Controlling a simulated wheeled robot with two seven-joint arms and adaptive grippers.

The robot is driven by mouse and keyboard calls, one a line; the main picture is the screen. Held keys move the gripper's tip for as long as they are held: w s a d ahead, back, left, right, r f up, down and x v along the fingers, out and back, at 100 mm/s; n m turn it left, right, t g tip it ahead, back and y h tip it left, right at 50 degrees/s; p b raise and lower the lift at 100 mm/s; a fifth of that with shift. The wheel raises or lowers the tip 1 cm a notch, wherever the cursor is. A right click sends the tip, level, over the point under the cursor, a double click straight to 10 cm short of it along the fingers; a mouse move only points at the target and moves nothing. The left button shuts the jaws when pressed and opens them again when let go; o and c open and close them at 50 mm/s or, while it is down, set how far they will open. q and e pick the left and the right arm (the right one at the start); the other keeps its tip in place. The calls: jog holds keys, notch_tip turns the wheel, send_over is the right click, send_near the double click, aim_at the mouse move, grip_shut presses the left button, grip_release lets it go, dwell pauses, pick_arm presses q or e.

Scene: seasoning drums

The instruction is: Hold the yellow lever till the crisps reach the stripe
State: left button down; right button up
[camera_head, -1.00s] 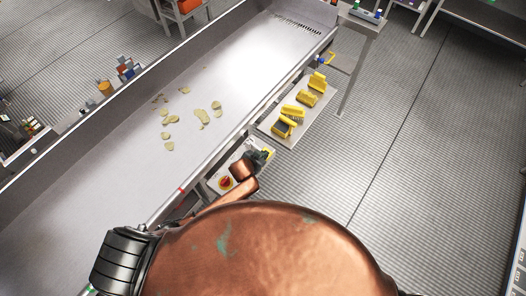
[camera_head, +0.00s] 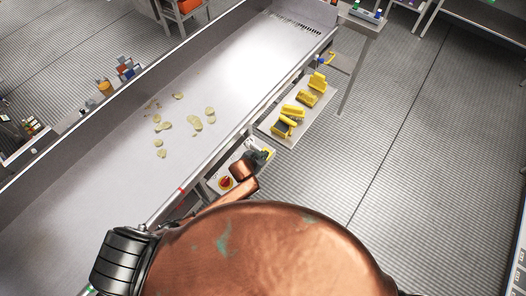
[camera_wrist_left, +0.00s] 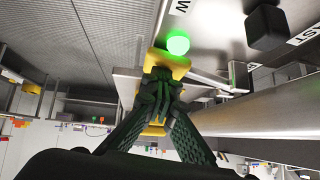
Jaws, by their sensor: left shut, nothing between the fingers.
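Several pale yellow crisps (camera_head: 195,122) lie scattered on the grey conveyor belt (camera_head: 110,170) in the head view. A red stripe (camera_head: 181,191) marks the near rail, below and to the right of the crisps. My left gripper (camera_head: 262,156) is at the control box beside the near rail. In the left wrist view its fingers (camera_wrist_left: 160,85) are shut, against the yellow lever (camera_wrist_left: 168,62), which shows beyond and below the fingertips. Nothing is seen gripped between them. A green lamp (camera_wrist_left: 178,45) glows next to the lever. My right gripper is not in view.
A red knob on a yellow disc (camera_head: 226,183) sits on the box near my gripper. A black knob (camera_wrist_left: 267,27) shows in the wrist view. The floor at right is clear.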

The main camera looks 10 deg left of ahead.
pick_arm(q)
jog(key=shift+s+a+f, duration=0.15)
jog(key=shift+s+f, duration=0.1)
jog(key=shift+f, duration=0.1)
dwell(0.6)
jog(key=shift+r+p, duration=0.55)
jog(key=shift+p, duration=0.15)
jog(key=r+p, duration=0.1)
jog(key=r, duration=0.1)
jog(key=d+r+p, duration=0.1)
jog(key=p, duration=0.1)
jog(key=shift+r+p, duration=0.3)
jog(key=shift+r, duration=0.1)
jog(key=b+v, duration=0.1)
jog(key=v, duration=0.8)
jog(key=shift+s, duration=0.4)
jog(key=shift+d+r, duration=0.15)
jog(key=shift+d, duration=0.05)
